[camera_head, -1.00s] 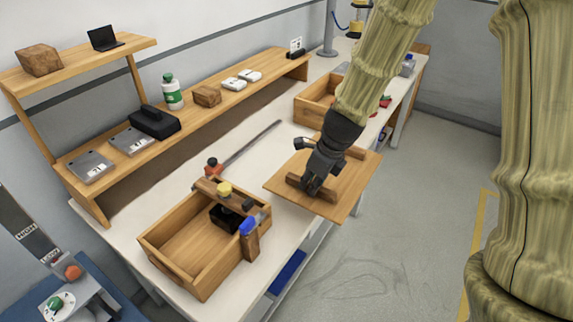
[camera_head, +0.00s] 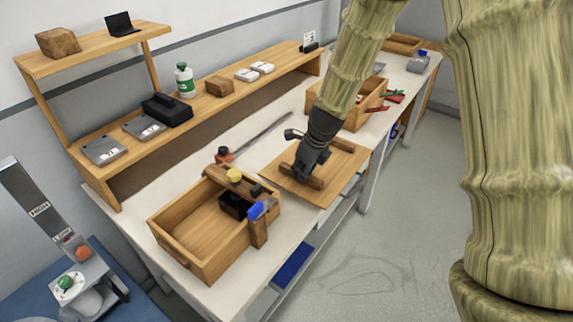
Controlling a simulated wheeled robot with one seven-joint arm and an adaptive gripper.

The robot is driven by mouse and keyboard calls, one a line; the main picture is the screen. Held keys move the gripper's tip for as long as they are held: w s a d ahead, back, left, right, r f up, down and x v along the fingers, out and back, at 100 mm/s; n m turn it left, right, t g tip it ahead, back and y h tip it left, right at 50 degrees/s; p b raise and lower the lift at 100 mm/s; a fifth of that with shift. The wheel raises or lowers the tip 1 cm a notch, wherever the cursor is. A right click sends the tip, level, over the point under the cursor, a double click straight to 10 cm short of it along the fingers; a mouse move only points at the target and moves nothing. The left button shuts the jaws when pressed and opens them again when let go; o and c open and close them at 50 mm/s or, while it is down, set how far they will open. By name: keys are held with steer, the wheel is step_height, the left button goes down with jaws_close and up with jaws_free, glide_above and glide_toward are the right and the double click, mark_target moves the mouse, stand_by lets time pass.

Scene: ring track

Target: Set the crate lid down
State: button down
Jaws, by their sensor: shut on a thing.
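The crate lid (camera_head: 338,178) is a flat square wooden board with dark wooden bars on top. It is over the white workbench, with its right side reaching to the front edge. My gripper (camera_head: 303,176) is shut on the lid's near bar, coming down from above. I cannot tell whether the lid touches the bench. An open wooden crate (camera_head: 170,232) stands on the bench to the lid's left, holding a black block. A second wooden crate (camera_head: 360,112) stands behind the lid, partly hidden by my arm.
A wooden shelf (camera_head: 205,108) with a bottle, boxes and cassettes runs along the wall. A red-ended rod (camera_head: 262,137) lies behind the lid. Bare bench shows between the rod and the lid.

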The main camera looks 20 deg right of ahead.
steer(key=w+a, duration=0.1)
steer(key=w, duration=0.1)
steer(key=w+a+p, duration=0.1)
steer(key=w, duration=0.2)
steer(key=w+a, duration=0.1)
steer(key=w, duration=0.1)
steer(key=shift+w+f+p, duration=0.2)
steer(key=shift+f+p, duration=0.1)
steer(key=shift+d+f+p, duration=0.1)
steer(key=shift+f+p, duration=0.4)
steer(key=shift+f, duration=1.3)
steer(key=c, duration=1.3)
jaws_free()
steer(key=shift+f, duration=0.1)
steer(key=b+v, duration=0.1)
steer(key=v, duration=1.1)
steer(key=shift+b, duration=0.3)
